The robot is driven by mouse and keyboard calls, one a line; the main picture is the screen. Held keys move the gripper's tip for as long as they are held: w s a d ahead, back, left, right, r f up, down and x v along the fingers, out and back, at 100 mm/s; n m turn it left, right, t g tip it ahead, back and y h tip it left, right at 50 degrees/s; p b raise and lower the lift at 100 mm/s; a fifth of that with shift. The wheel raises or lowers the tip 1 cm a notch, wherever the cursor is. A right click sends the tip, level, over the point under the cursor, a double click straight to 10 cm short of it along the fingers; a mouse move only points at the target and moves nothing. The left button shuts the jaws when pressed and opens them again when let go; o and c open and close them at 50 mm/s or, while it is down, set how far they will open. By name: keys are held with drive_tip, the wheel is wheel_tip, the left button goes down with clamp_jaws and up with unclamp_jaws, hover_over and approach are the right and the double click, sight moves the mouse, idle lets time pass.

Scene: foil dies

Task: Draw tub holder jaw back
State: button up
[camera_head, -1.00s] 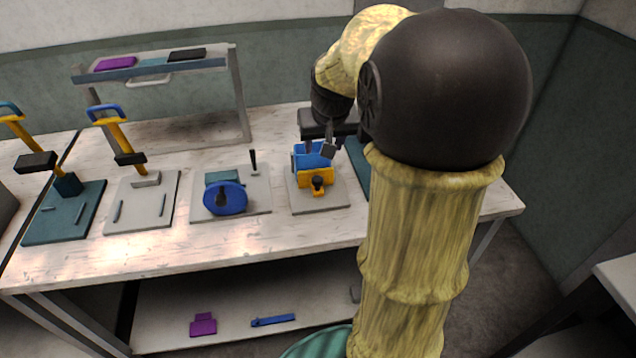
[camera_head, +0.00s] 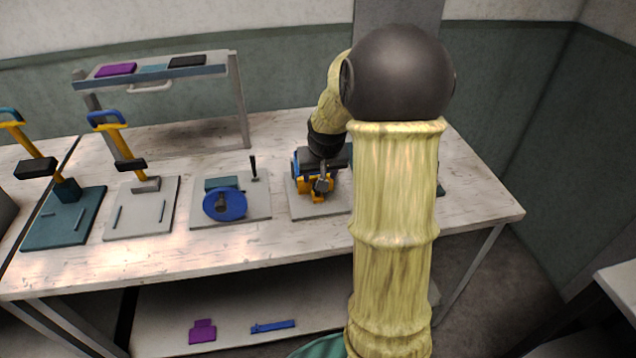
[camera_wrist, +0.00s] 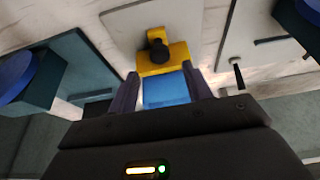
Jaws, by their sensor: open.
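The tub holder stands on a light grey plate (camera_head: 305,208) on the bench. Its yellow jaw (camera_wrist: 174,57) carries a black knob (camera_wrist: 158,51); part of the jaw also shows in the head view (camera_head: 303,185). Beside the jaw is a blue block or tub (camera_wrist: 167,91), mostly hidden by my wrist in the head view. My gripper (camera_wrist: 160,72) is open. Its fingers lie on either side of the blue part, with their tips near the yellow jaw. I cannot tell whether they touch. In the head view my gripper (camera_head: 322,182) is down over the holder.
A fixture with a blue disc (camera_head: 224,204) and upright black lever (camera_head: 253,168) stands left of the holder. Two yellow-handled presses (camera_head: 128,150) stand further left. A raised rack (camera_head: 150,72) is behind them. The bench front (camera_head: 250,240) is clear.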

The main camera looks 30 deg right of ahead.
drive_tip(key=x, duration=0.6)
drive_tip(key=shift+r, duration=0.1)
